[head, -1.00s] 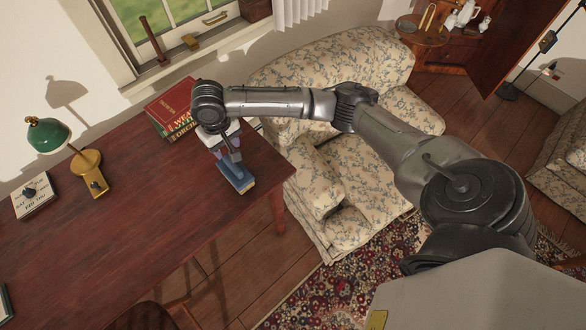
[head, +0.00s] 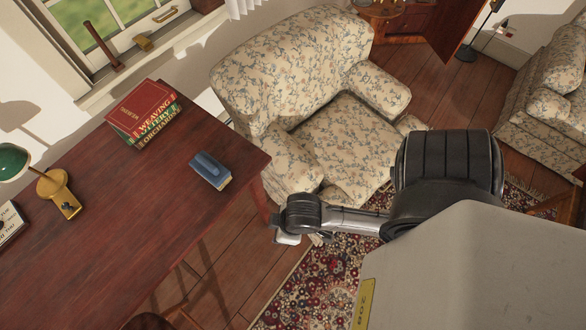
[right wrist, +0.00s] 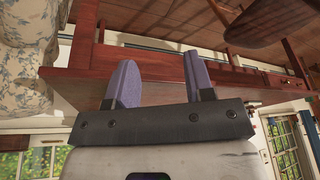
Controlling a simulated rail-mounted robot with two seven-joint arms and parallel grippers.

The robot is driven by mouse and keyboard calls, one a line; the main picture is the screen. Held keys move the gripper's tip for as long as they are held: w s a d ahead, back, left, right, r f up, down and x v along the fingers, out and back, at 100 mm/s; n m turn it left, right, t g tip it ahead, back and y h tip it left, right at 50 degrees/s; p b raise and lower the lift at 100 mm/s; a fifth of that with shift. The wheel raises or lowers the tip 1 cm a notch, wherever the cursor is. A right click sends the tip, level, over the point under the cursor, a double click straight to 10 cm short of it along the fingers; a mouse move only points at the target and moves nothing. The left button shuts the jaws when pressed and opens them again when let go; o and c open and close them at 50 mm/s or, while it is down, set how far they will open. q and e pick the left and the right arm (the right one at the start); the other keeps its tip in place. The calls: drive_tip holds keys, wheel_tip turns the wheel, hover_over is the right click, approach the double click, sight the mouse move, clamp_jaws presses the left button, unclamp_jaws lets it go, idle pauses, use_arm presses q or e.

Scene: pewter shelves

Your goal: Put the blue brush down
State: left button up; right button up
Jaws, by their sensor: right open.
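The blue brush (head: 211,169) lies on the dark red wooden desk (head: 110,215), near its right end. Its blue back is up and its pale bristle side faces the desk top. My right gripper (head: 290,238) is off the desk's right front corner, apart from the brush, with its fingers mostly hidden in the head view. In the right wrist view my right gripper (right wrist: 160,85) shows two purple finger pads spread apart with nothing between them. The desk's edge and underside are beyond them. My left gripper is not in view.
A stack of books (head: 143,112) stands behind the brush on the desk. A green and brass lamp (head: 58,192) is at the left. A floral armchair (head: 300,90) stands close to the desk's right end. The desk top in front of the brush is clear.

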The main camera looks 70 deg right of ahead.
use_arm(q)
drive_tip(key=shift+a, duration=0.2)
use_arm(e)
drive_tip(key=s, duration=0.1)
drive_tip(key=s+d, duration=0.1)
drive_tip(key=shift+s+d+r+h, duration=0.2)
drive_tip(key=shift+s+d+h, duration=0.1)
drive_tip(key=shift+s+h, duration=0.1)
